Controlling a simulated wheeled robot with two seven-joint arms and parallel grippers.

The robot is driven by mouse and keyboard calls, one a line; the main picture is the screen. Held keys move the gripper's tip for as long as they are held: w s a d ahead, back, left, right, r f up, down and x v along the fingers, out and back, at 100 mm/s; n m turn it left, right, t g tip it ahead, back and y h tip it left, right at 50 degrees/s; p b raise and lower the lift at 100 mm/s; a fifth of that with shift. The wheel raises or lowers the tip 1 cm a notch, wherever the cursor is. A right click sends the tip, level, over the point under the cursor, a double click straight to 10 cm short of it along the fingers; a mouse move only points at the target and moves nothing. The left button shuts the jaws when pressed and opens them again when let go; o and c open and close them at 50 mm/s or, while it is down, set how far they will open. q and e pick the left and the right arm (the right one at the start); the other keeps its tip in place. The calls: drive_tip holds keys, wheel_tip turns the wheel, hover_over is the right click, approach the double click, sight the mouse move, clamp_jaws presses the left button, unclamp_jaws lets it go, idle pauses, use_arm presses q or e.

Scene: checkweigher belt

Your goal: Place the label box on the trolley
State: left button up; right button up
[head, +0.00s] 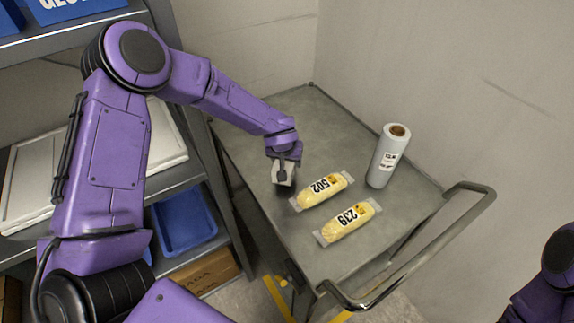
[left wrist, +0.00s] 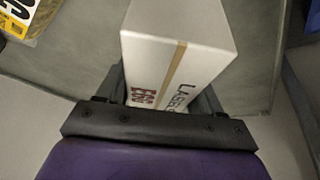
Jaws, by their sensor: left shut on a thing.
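The label box (left wrist: 185,40) is a white carton with a tan tape strip and printed lettering. My left gripper (left wrist: 165,98) is shut on it, one finger on each side. In the head view my left gripper (head: 284,160) points down over the trolley with the box (head: 283,175) below it. The trolley (head: 270,225) has a grey top and a metal push handle at its near right. The box is over the trolley top near its left side; whether its base touches the top I cannot tell. Only a bit of my right arm shows, at the lower right, without its gripper.
Two yellow packs, marked 502 (head: 322,190) and 239 (head: 348,222), lie just right of the box. A grey roll (head: 388,157) stands upright farther right. The far part of the trolley top is clear. Shelving with a blue bin (head: 183,222) stands at the left.

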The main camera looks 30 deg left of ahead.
use_arm(q)
drive_tip(key=x, duration=0.4)
drive_tip(key=shift+s+d+f, duration=0.1)
drive_tip(key=shift+s+d, duration=0.1)
drive_tip(key=shift+s, duration=0.15)
drive_tip(key=shift+s, duration=0.15)
drive_tip(key=o, duration=1.3)
drive_tip(key=shift+f, duration=0.1)
drive_tip(key=v, duration=1.2)
drive_tip(key=shift+r+p, duration=0.2)
drive_tip(key=shift+p, duration=0.15)
